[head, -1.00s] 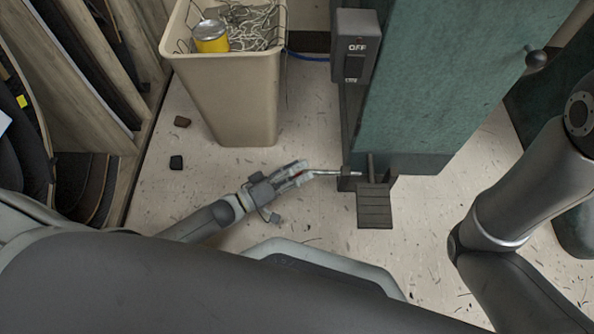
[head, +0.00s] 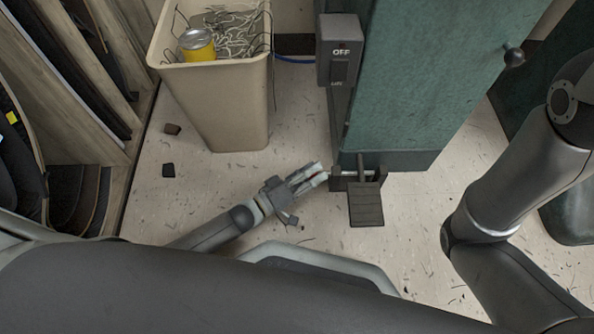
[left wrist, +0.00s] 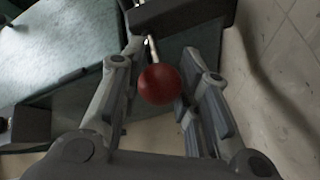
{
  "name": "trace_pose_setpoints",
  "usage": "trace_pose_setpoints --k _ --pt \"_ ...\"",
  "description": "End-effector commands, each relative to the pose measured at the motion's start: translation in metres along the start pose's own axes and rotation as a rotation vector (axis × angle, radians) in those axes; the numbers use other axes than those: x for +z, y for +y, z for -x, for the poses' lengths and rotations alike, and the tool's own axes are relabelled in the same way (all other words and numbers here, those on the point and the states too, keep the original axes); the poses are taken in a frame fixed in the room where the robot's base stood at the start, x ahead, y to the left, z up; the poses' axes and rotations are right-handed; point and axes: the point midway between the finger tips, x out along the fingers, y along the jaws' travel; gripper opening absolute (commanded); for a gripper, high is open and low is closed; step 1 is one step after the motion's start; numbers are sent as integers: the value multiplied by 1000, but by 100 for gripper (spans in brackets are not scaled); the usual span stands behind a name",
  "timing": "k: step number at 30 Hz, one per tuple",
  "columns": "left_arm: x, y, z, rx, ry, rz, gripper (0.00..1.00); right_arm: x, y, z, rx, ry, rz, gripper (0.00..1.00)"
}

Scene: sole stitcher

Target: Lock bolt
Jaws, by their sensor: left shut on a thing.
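The bolt shows in the left wrist view as a short metal rod (left wrist: 152,49) with a round red knob (left wrist: 160,84). The rod runs into a dark bracket (left wrist: 185,15). In the head view the bracket (head: 338,180) sits beside the foot pedal (head: 366,204) at the base of the green machine (head: 415,75). My left gripper (head: 322,174) is shut on the red knob, its fingers on either side of it and close to the bracket. The knob is mostly hidden by the fingers in the head view. My right arm is at the right; its gripper is out of view.
A beige bin (head: 225,105) with wire scraps and a yellow can (head: 197,45) stands behind my left gripper. A switch box (head: 340,50) reading OFF is on the machine. Shelves (head: 60,90) line the left. Small dark scraps (head: 168,170) lie on the floor.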

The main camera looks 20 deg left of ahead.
Motion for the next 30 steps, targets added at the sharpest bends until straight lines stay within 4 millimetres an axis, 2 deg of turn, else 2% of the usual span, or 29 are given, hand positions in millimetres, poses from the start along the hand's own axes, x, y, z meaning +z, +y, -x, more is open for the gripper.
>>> trace_pose_setpoints --k 9,10,15,25,30 --pt "3 1 -5 -4 -2 -3 0 0 0 0 0 -1 0 55" --pt "3 1 -5 -4 -2 -3 34 0 0 0 0 -1 0 55" --pt "3 1 -4 -3 -2 -2 53 0 0 0 0 -1 0 55" --pt "2 0 -1 -3 -2 -1 53 2 1 0 3 -4 0 55" --pt "3 0 21 -5 -3 -2 53 1 0 0 2 -2 0 55"
